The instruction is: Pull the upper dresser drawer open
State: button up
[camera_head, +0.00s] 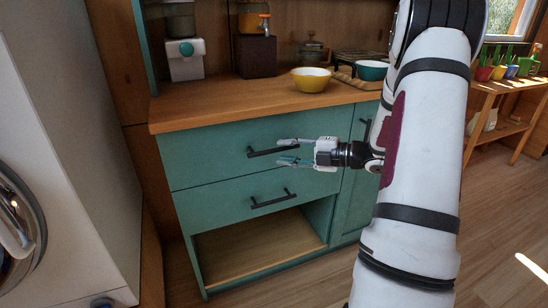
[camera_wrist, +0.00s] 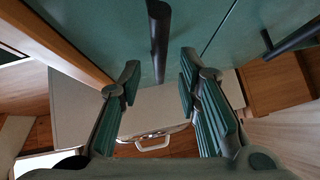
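The upper dresser drawer (camera_head: 205,151) has a green front that looks flush with the cabinet. Its dark bar handle (camera_head: 262,153) runs across the front. My gripper (camera_head: 280,151) is open in front of this drawer, with one finger above and one below the handle's right part in the head view. In the wrist view, the open gripper (camera_wrist: 159,72) has the handle (camera_wrist: 159,32) between its fingers' lines, apart from both. Whether the fingertips reach past the bar is unclear. The lower drawer (camera_head: 225,201) is shut, with its own handle (camera_head: 272,201).
A wooden countertop (camera_head: 225,105) overhangs the drawers and carries a yellow bowl (camera_head: 311,80) and a teal bowl (camera_head: 371,70). An open shelf (camera_head: 260,250) lies below the drawers. A white appliance (camera_head: 70,150) stands at the left. Floor is clear at the lower right.

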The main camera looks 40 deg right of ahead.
aim_at(277, 151)
jog(key=shift+b+x, duration=0.65)
jog(key=shift+x, duration=1.45)
grip_shut()
